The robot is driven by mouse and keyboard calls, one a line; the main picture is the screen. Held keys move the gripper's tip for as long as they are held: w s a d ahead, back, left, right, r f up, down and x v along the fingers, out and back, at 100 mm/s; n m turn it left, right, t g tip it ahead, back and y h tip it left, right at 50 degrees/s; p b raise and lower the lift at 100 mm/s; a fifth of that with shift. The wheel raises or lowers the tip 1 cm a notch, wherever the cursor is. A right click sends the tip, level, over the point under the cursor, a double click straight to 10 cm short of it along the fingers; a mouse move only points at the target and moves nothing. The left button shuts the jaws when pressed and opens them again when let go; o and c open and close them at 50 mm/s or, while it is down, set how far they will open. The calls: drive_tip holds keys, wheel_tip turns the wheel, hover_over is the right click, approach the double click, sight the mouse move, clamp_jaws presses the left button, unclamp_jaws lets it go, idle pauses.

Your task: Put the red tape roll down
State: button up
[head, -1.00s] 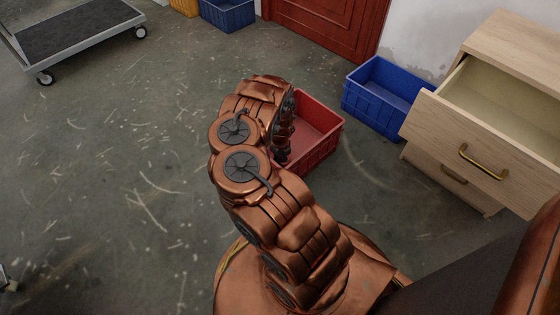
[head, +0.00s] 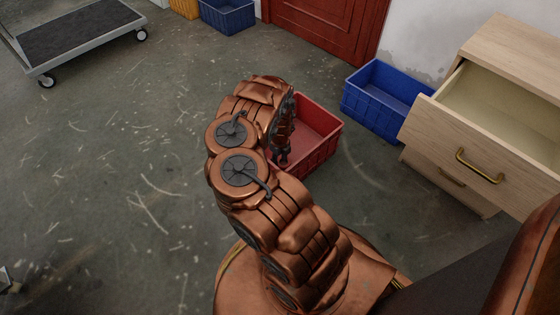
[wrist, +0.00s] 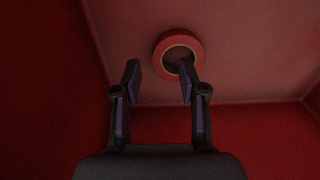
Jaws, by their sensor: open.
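The red tape roll (wrist: 160,52) shows in the wrist view as a ring with a tan inner edge, on the floor of the red crate. My gripper (wrist: 160,78) is open, with its two dark fingers apart and nothing between them. The right fingertip overlaps the near edge of the roll in the picture; I cannot tell whether they touch. In the head view my gripper (head: 281,157) points down into the red crate (head: 325,147), and the roll is hidden there by my arm.
A blue crate (head: 388,97) stands right of the red crate, beside a wooden drawer cabinet (head: 478,150) with its upper drawer open. A trolley (head: 75,30) and another blue crate (head: 228,14) are at the back left. The left floor is clear.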

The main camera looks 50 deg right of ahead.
sight(280, 165)
wheel_tip(280, 165, up, 10)
drive_tip(key=p, duration=0.6)
drive_tip(key=shift+f, duration=0.2)
